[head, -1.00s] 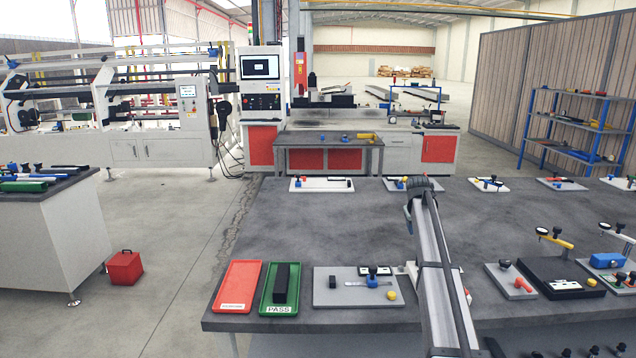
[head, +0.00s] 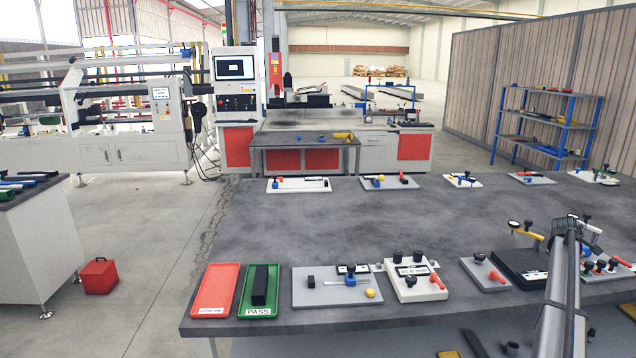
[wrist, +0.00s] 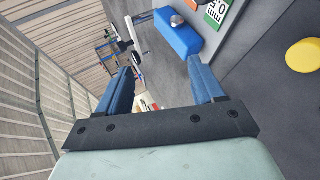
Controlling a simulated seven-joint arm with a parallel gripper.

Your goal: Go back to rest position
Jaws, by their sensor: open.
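My gripper (wrist: 165,88) shows in the wrist view with its two blue fingers spread apart and nothing between them. In that view it points out across the work area, with a blue block-shaped part (wrist: 178,32) beyond the right finger. In the head view my arm reaches in from the lower right over the right side of the bench, and its gripper cannot be made out there. The grey bench (head: 330,222) carries the green PASS tray (head: 246,303), with a black block (head: 260,285) lying in it. The red tray (head: 213,292) beside it is empty.
A black plate with a dial gauge (head: 513,262) sits near my arm. Small fixture plates line the far edge. The bench's middle is clear.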

